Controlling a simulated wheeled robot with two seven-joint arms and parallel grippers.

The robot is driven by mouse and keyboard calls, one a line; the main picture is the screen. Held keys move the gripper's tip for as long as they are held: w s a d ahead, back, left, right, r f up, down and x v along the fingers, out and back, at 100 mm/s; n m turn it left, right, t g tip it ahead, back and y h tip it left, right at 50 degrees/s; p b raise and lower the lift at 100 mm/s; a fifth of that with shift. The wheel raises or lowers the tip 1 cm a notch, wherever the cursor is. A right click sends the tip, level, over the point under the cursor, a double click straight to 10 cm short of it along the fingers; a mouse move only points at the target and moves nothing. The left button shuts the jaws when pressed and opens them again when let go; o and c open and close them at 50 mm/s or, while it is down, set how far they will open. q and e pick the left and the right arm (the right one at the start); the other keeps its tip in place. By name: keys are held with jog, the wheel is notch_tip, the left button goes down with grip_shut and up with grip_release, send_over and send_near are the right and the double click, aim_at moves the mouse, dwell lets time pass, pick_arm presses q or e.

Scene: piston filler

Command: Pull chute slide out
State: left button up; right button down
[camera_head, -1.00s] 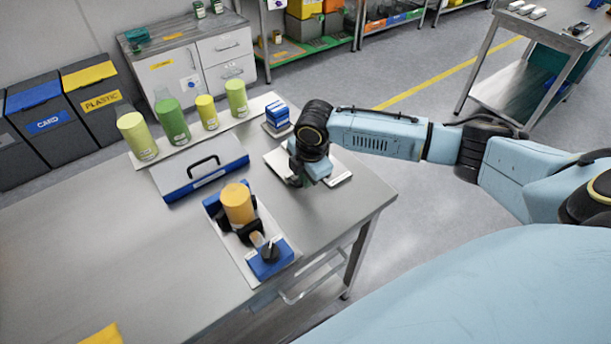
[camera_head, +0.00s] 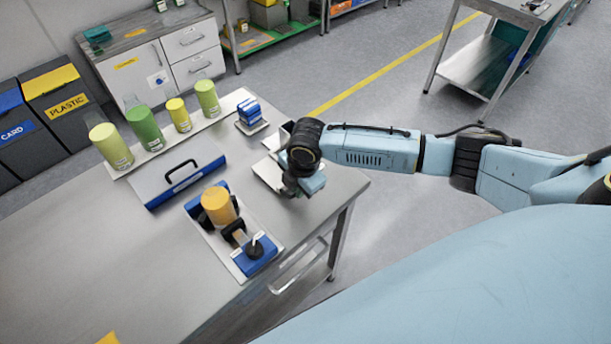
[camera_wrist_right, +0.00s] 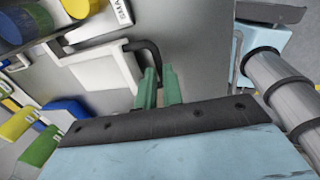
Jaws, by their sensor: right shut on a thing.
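The chute slide shows in the right wrist view as a flat white plate (camera_wrist_right: 103,72) with a dark bent handle (camera_wrist_right: 148,47) at its side. In the head view a pale flat piece (camera_head: 269,172), which seems to be the same slide, lies on the table beside my right gripper, partly hidden by it. My right gripper (camera_head: 297,192) points down near the table's right end. Its green fingers (camera_wrist_right: 158,88) are closed on the handle, with the grip point partly hidden. My left gripper is not in view.
The filler with an orange cylinder (camera_head: 218,205) stands on the grey table (camera_head: 110,235) left of my right gripper. Behind it are a blue-fronted case (camera_head: 180,178), several green and yellow cylinders (camera_head: 145,128) and a small blue stack (camera_head: 250,112). The table's front left is mostly clear.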

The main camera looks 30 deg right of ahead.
jog(key=shift+s, duration=0.15)
jog(key=c, duration=1.5)
grip_release()
jog(key=shift+s, duration=0.1)
jog(key=r, duration=0.4)
jog(key=s+r, duration=0.1)
jog(key=r, duration=0.3)
jog(key=s+r+p, duration=0.1)
jog(key=r, duration=0.4)
jog(key=shift+s+d+r, duration=0.1)
jog(key=shift+d, duration=0.2)
